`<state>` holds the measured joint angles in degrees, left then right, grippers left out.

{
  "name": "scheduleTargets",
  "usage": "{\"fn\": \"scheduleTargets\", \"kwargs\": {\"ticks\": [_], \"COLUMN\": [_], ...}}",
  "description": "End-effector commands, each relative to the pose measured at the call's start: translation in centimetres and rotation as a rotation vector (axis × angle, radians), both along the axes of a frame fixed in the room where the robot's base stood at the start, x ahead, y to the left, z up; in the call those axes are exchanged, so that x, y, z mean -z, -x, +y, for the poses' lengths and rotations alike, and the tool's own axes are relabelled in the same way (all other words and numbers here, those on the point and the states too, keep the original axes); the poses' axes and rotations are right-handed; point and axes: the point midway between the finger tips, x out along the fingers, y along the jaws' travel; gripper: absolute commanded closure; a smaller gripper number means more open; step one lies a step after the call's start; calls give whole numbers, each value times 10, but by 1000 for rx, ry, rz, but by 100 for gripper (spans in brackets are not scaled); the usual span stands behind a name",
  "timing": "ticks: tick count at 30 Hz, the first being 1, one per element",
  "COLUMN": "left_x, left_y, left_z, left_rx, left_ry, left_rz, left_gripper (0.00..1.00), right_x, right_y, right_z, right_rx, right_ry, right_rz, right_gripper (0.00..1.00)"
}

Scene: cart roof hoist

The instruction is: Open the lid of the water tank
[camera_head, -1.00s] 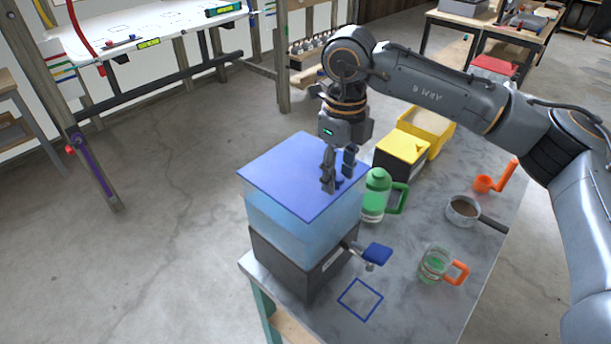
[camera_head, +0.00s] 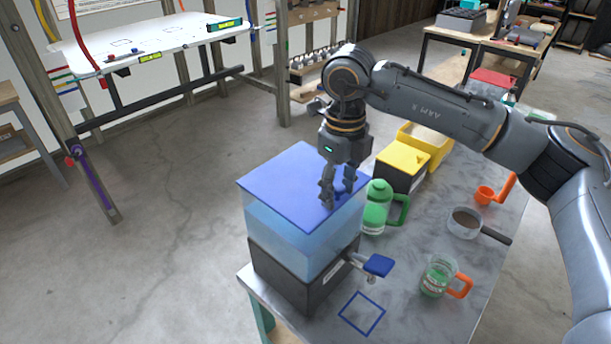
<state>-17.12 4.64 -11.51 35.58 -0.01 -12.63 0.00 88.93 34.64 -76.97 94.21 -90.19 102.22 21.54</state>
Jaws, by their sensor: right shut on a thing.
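The water tank (camera_head: 285,232) is a clear bluish box on a dark base, standing at the near left corner of the grey table. Its flat blue lid (camera_head: 285,178) lies on top and looks closed. My right gripper (camera_head: 338,198) comes down from above at the lid's right part. Its fingers are shut on the lid's small blue knob (camera_head: 340,184), which they partly hide. A tap with a blue lever (camera_head: 378,265) sticks out of the tank's base on the right. My left gripper is not in view.
On the table (camera_head: 415,215), a green bottle (camera_head: 377,205) stands close right of the tank. A black box with a yellow top (camera_head: 403,157), a pan (camera_head: 464,222), an orange scoop (camera_head: 486,194) and a glass mug (camera_head: 437,277) are further right. A blue square outline (camera_head: 362,313) is clear.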

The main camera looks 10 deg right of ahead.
Motion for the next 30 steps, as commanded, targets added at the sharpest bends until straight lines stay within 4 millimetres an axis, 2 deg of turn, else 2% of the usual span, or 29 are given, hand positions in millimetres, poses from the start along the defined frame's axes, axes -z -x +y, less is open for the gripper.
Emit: {"fn": "scheduleTargets", "kwargs": {"ticks": [1, 3, 11, 13, 15, 16, 24, 30], "left_x": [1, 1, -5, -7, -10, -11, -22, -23], "left_y": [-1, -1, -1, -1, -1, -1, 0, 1], "left_z": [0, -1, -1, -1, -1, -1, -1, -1], "left_rx": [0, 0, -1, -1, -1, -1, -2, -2], "left_ry": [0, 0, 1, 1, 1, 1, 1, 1], "left_rz": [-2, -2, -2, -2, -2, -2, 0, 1], "left_gripper": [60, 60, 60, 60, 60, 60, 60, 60], "right_x": [8, 8, -1, -7, -13, -15, -37, -40], "right_y": [3, 3, 2, 1, -1, -1, -6, -8], "right_z": [0, 0, 1, 2, 3, 4, 7, 8], "right_rx": [-3, -4, -4, -4, -5, -5, -3, -2], "right_ry": [5, 5, 4, 5, 4, 3, -1, -1], "right_rz": [18, 18, 17, 16, 15, 14, 6, 4], "right_gripper": [61, 61, 64, 70, 82, 86, 86, 86]}}
